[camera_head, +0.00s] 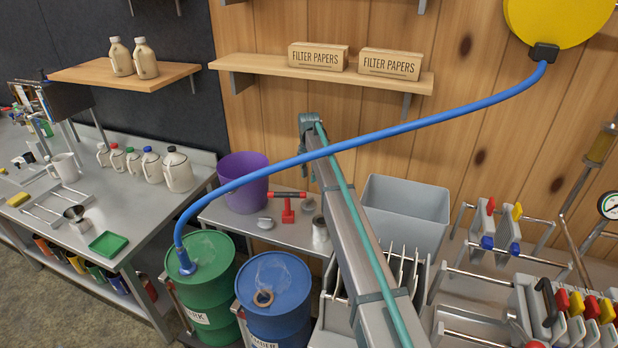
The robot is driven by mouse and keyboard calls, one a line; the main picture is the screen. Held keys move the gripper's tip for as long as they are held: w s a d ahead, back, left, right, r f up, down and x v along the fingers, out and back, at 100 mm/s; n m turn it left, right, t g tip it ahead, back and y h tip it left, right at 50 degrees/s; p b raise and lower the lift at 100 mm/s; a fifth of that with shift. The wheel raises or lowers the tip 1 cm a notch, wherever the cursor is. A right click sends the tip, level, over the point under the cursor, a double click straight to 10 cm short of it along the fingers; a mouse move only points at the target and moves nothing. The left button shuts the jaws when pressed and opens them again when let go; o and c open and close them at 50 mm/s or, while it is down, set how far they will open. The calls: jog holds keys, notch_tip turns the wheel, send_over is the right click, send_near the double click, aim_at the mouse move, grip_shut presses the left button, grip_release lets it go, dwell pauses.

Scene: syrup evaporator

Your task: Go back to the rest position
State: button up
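The task names no object. A long grey beam with a teal tube strapped along it rises from the bottom centre to a teal-grey cap. I cannot tell whether this beam is part of me.
A blue hose (400,129) arches from the yellow disc (560,18) to the green drum (212,285). A blue drum (275,300) stands beside it. Jugs (178,172) line the left bench. A grey bin (405,210) and racks with coloured clips (497,232) fill the right.

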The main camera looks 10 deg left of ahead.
aim_at(309, 200)
jog(key=shift+f, duration=0.1)
notch_tip(309, 200, down, 12)
jog(key=p, duration=0.4)
jog(key=shift+p, duration=0.3)
jog(key=shift+r+b, duration=0.65)
jog(key=shift+r, duration=0.55)
